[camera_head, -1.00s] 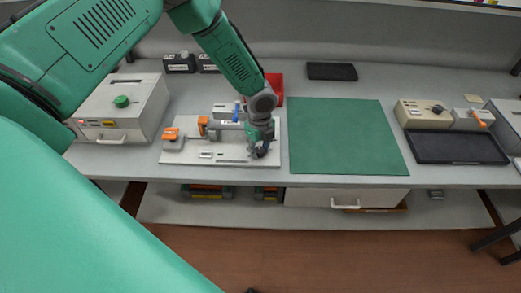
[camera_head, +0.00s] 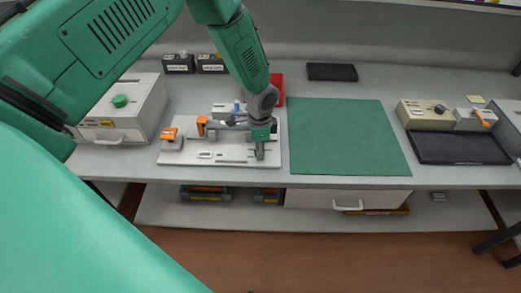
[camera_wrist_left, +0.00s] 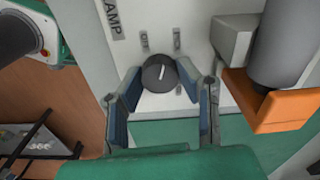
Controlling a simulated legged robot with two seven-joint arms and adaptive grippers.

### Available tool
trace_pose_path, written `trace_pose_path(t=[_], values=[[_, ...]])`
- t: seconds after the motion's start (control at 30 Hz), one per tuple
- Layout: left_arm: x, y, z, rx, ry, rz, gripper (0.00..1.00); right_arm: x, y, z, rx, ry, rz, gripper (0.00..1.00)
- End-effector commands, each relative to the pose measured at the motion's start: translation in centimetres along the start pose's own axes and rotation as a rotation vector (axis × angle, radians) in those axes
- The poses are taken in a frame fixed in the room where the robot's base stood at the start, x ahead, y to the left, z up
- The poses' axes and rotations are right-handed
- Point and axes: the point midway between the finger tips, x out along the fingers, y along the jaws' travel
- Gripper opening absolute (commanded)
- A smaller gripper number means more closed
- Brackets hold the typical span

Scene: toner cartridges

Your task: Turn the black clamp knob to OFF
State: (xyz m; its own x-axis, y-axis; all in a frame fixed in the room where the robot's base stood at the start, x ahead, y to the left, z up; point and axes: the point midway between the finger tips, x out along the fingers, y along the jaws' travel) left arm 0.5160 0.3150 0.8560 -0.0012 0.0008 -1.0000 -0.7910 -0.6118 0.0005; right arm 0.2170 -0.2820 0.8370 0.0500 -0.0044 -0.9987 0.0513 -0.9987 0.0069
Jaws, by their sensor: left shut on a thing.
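The black clamp knob (camera_wrist_left: 158,76) sits on a white plate, with a pale line on its top that runs nearly upright in the left wrist view. Two small labels stand beyond it, too blurred to read, and part of the word CLAMP (camera_wrist_left: 113,17) shows at the upper left. My left gripper (camera_wrist_left: 160,88) has its two fingers on either side of the knob and is shut on it. In the head view my left gripper (camera_head: 261,152) points down at the right end of the white fixture plate (camera_head: 230,160) and hides the knob. My right gripper is not in view.
Orange clamp parts (camera_head: 170,134) stand on the plate's left; an orange piece (camera_wrist_left: 272,103) is close to the right finger. A red bin (camera_head: 276,88) is behind my arm. A grey box with a green knob (camera_head: 120,101) is at left. The green mat (camera_head: 345,135) is bare.

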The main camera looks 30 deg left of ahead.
Motion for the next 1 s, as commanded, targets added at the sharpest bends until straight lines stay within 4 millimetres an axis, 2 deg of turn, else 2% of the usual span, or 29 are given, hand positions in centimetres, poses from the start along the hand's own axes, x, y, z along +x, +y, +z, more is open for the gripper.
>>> trace_pose_path(t=[0.53, 1.0], values=[[-0.22, -0.40, -0.14, -0.483, 0.007, -0.009, 0.01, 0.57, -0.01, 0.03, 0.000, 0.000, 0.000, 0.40], [-0.24, -0.38, -0.15, -0.679, 0.009, -0.007, 0.01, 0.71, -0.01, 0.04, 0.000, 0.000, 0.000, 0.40]])
